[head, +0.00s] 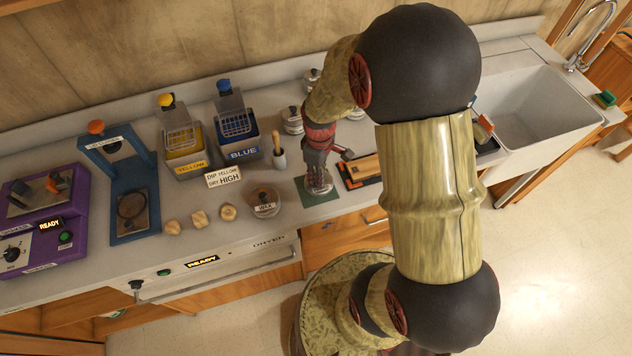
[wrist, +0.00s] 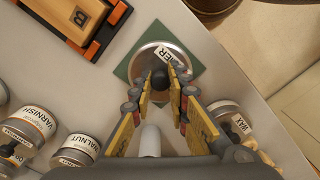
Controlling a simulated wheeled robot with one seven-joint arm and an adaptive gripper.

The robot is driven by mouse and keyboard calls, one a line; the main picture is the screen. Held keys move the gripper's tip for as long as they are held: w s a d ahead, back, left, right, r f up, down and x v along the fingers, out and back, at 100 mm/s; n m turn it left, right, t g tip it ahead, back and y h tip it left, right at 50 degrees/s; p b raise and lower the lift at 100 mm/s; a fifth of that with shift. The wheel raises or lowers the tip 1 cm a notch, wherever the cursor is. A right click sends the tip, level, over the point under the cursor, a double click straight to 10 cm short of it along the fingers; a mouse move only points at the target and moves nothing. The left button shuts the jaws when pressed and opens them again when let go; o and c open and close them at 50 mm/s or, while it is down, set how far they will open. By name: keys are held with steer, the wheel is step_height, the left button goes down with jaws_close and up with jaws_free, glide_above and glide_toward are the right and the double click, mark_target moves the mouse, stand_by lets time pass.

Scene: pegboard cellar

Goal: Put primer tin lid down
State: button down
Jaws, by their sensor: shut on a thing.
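The primer tin's silver-grey round shape (wrist: 181,57) shows in the wrist view over a green square mat (wrist: 191,72), with a white label ending in "MER" (wrist: 164,54). A black round knob (wrist: 160,79) sits between the fingers of my gripper (wrist: 161,90), which is shut on it; I take it as the primer tin lid's knob. In the head view my gripper (head: 318,186) points down over the green mat (head: 321,205). Whether the lid rests on something or hangs just above it, I cannot tell.
Varnish (wrist: 29,124) and walnut (wrist: 78,151) tins stand at lower left in the wrist view. A wax tin (head: 264,201) stands left of the mat. An orange-and-black tray with a wooden block (head: 364,170) lies to the right. The counter's front edge is close.

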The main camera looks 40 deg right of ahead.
steer(key=shift+w+a+f, duration=0.15)
steer(key=shift+w+f, duration=0.2)
steer(key=shift+f, duration=0.05)
steer(key=shift+w+f+b, duration=0.15)
steer(key=shift+f+b, duration=0.2)
steer(key=shift+f, duration=1.3)
steer(key=shift+f, duration=0.1)
steer(key=c, duration=1.7)
jaws_free()
step_height(320, 180, up, 12)
steer(key=shift+p, duration=0.95)
steer(key=s+a+r+m+t, duration=0.2)
steer(key=a+r, duration=0.3)
steer(key=r, duration=0.7)
steer(key=s+a+r+m+t, duration=0.1)
steer(key=s+a+r, duration=0.1)
steer(key=s+r, duration=0.1)
steer(key=s+a+r+m+t, duration=0.1)
steer(key=s+a+r, duration=0.1)
steer(key=s+r, duration=0.2)
steer(key=s+a+r+m+t, duration=0.1)
steer(key=s+a+r, duration=0.2)
steer(key=r, duration=0.1)
steer(key=shift+s+m+t, duration=0.2)
steer(key=shift+m+t, duration=0.1)
steer(key=shift+m, duration=0.1)
